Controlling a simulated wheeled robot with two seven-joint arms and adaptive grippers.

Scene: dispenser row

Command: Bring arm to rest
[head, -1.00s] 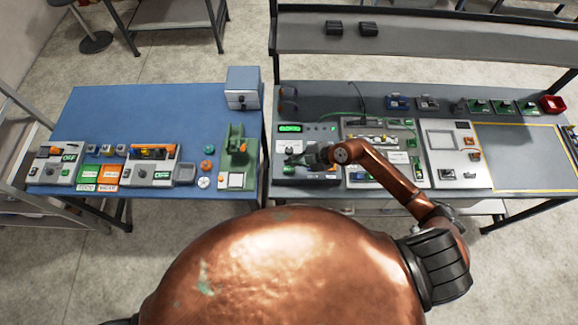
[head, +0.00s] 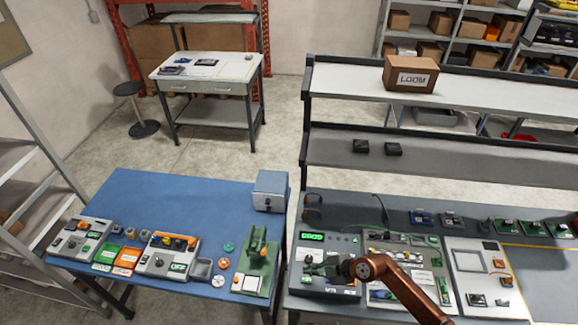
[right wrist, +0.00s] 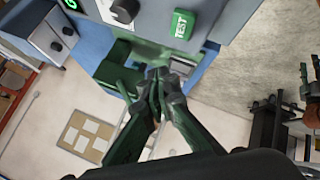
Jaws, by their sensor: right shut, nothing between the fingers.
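My right arm (head: 400,288), copper coloured, reaches in from the lower right in the head view. Its gripper (head: 318,268) is over the grey test unit with the lit green display (head: 312,236) on the grey bench. In the right wrist view the right gripper's green fingers (right wrist: 157,82) are together with nothing between them. A green TEST button (right wrist: 181,24) and a dark knob (right wrist: 125,10) show beyond the fingertips. I cannot tell whether the fingers touch the unit. My left gripper is not in view.
A blue table (head: 178,192) to the left holds control boxes, a green press (head: 258,262) and a grey-blue box (head: 270,190). Open floor lies behind the blue table.

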